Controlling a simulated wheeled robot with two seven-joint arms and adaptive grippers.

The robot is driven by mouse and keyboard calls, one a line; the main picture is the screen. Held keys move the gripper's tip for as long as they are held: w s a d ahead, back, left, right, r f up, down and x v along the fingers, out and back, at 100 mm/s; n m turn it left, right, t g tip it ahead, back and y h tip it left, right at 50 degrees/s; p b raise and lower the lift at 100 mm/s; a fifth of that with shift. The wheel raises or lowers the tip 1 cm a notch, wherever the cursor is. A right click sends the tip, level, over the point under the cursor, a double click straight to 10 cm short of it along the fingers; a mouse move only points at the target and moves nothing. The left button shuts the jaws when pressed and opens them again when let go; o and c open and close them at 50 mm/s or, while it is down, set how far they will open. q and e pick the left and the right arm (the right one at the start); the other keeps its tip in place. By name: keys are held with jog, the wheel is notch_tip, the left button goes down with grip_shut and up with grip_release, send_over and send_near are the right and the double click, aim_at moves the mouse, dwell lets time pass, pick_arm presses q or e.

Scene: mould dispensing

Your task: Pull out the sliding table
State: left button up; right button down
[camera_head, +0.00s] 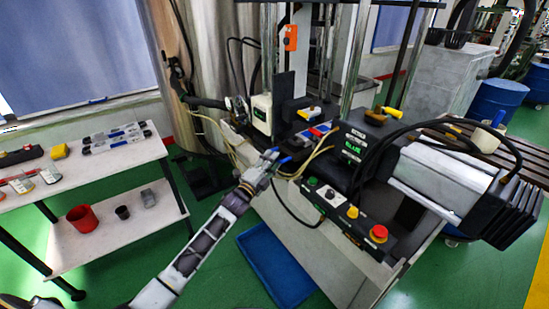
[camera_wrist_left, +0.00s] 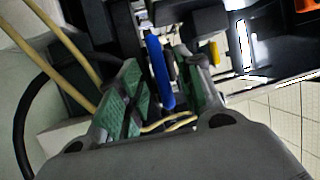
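The machine (camera_head: 352,150) stands right of centre in the head view. A blue handle (camera_head: 285,160) sticks out of its front, probably on the sliding table; the table itself is largely hidden among the machine parts. My left gripper (camera_head: 270,161) is at this handle. In the left wrist view, the blue handle (camera_wrist_left: 160,72) lies between the green-padded fingers of my left gripper (camera_wrist_left: 157,92). The fingers are apart, with visible gaps beside the handle. I cannot tell whether either finger touches it. My right gripper is not in view.
Tan hoses (camera_head: 313,158) run close to my left gripper. A control panel (camera_head: 345,212) with a red stop button is to its right. A blue tray (camera_head: 275,264) lies on the floor below. A white shelf table (camera_head: 90,165) stands at left, with green floor between.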

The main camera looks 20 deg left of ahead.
pick_arm(q)
jog(key=shift+x, duration=1.3)
grip_shut()
